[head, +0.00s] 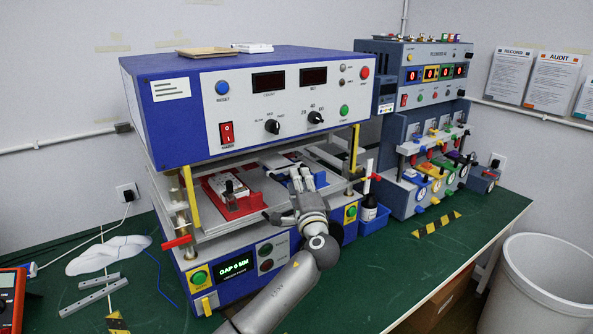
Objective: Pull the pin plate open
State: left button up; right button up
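The blue and white keypad tester (240,85) stands on the green bench, with an upper box above an open working gap. Inside the gap are pale plates (208,226), a red fixture (232,201) on the left and a blue fixture (324,178) on the right. I cannot tell for certain which plate is the pin plate. The display (234,267) appears to read a small gap in mm.
A second grey tester (425,75) stands at the right with coloured clamps below. Metal bars (88,297), a white cloth (108,254) and an orange meter (12,298) lie left. Bench right-front is clear.

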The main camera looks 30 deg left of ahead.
pick_arm(q)
jog(key=shift+p+x, duration=0.35)
jog(key=shift+x, duration=1.45)
jog(key=shift+f, duration=0.1)
grip_shut()
